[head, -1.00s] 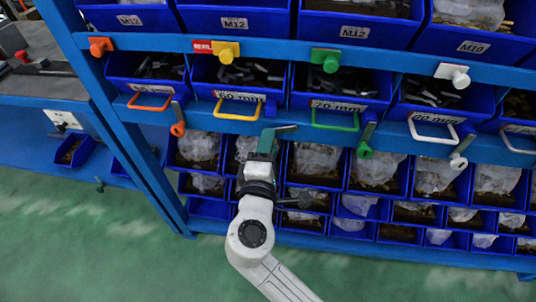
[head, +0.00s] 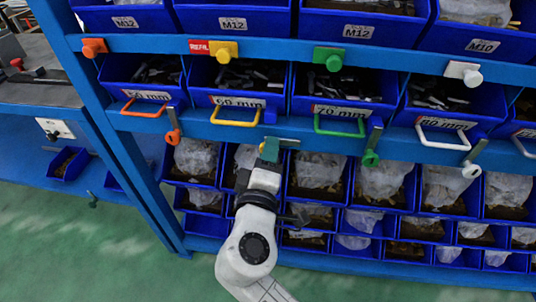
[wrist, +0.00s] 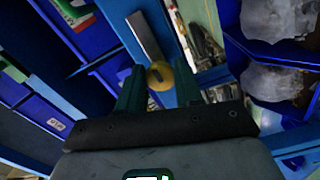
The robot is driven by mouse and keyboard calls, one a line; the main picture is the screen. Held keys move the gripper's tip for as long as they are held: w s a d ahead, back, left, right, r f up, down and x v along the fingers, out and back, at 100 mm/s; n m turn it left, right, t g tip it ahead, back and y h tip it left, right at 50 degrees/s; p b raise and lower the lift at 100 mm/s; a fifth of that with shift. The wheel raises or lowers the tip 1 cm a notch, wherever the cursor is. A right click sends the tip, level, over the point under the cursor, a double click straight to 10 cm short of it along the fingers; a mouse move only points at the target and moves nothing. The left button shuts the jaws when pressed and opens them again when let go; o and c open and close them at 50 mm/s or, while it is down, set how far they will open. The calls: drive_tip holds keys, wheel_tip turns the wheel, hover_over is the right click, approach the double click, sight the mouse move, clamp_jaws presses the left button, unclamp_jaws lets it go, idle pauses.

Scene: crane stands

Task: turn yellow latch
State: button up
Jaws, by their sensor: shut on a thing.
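The yellow latch has a round yellow knob (wrist: 160,76) and a flat metal bar (wrist: 145,36). In the wrist view the knob sits between the two green fingers of my gripper (wrist: 148,85), which is shut on it. In the head view my gripper (head: 269,151) is just below the shelf beam, right of the yellow handle (head: 235,115). The latch's metal bar (head: 288,143) sticks out to the right there, roughly level. The knob is mostly hidden by my gripper in the head view.
Orange (head: 173,136), green (head: 370,158) and white (head: 470,169) latches hang along the same blue beam, their bars pointing up. Coloured drawer handles stick out beside them. Bins of bagged parts (head: 320,170) stand close below. Green floor is open in front.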

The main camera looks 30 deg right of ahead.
drive_tip(key=shift+f, duration=0.1)
drive_tip(key=o, duration=1)
drive_tip(key=shift+o, duration=0.2)
drive_tip(key=v, duration=1)
drive_tip(key=shift+s+a, duration=0.2)
drive_tip(key=shift+s, duration=0.15)
